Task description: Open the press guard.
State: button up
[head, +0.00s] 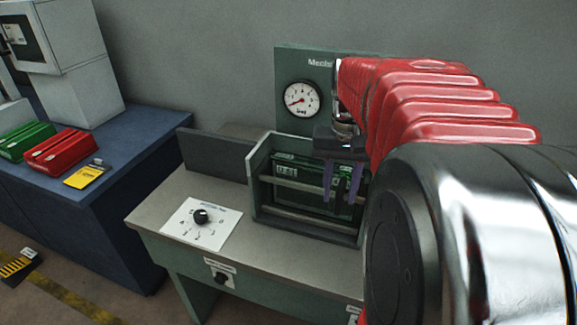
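A grey open-topped housing (257,178) stands on the bench, with two horizontal bars across its front and green items (290,168) behind them. The barred front (290,186) looks like the press guard and stands upright across the housing. My gripper (341,196) points down at the right part of this front. Its two dark purple fingers are apart, with green showing between them. I cannot tell whether they touch the upper bar. My arm hides the right side of the housing.
A round gauge (301,99) is on the green back panel. A blue bench (110,150) at left holds green (27,141) and red (60,152) blocks.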

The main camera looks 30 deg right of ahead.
jog(key=shift+f, duration=1.4)
grip_shut()
